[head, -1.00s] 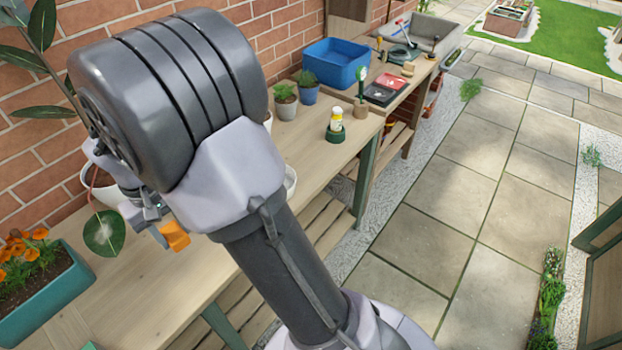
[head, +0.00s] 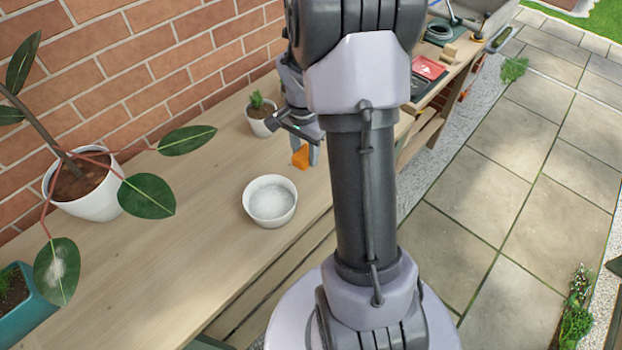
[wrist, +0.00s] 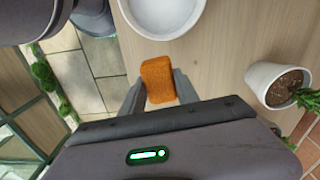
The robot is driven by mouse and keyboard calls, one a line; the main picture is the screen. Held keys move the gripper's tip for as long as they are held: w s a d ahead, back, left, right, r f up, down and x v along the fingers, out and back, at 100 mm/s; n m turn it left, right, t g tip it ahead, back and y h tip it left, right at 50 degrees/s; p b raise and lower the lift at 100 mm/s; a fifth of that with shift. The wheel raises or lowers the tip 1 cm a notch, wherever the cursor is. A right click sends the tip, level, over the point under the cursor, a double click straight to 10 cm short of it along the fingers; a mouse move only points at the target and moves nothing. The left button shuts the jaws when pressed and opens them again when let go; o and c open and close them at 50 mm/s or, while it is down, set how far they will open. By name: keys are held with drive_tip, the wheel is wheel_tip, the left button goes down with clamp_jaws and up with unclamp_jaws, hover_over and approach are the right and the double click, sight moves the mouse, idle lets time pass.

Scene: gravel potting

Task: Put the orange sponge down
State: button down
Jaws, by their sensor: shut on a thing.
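The orange sponge (head: 301,157) is held in my gripper (head: 310,148), over the wooden bench just right of and behind the white bowl. In the wrist view the sponge (wrist: 158,78) sits between the two fingers of my gripper (wrist: 159,90), which are shut on it. The white bowl (wrist: 195,22) is just beyond it there, apart from the sponge. I cannot tell whether the sponge touches the bench top (head: 190,240). My arm hides part of the bench to the right.
A big-leaved plant in a white pot (head: 92,203) is at left, one leaf pale-patched. The bench between is clear.

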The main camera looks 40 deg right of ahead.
drive_tip(key=shift+s+d+f+m, duration=0.65)
drive_tip(key=shift+d+f+m, duration=0.05)
drive_tip(key=shift+d, duration=0.1)
wheel_tip(320, 180, down, 9)
drive_tip(key=b, duration=0.4)
drive_tip(key=shift+w+f+b, duration=0.1)
drive_tip(key=shift+f+b, duration=0.1)
drive_tip(key=shift+b, duration=0.1)
drive_tip(key=shift+r, duration=0.15)
drive_tip(key=c, duration=0.9)
unclamp_jaws()
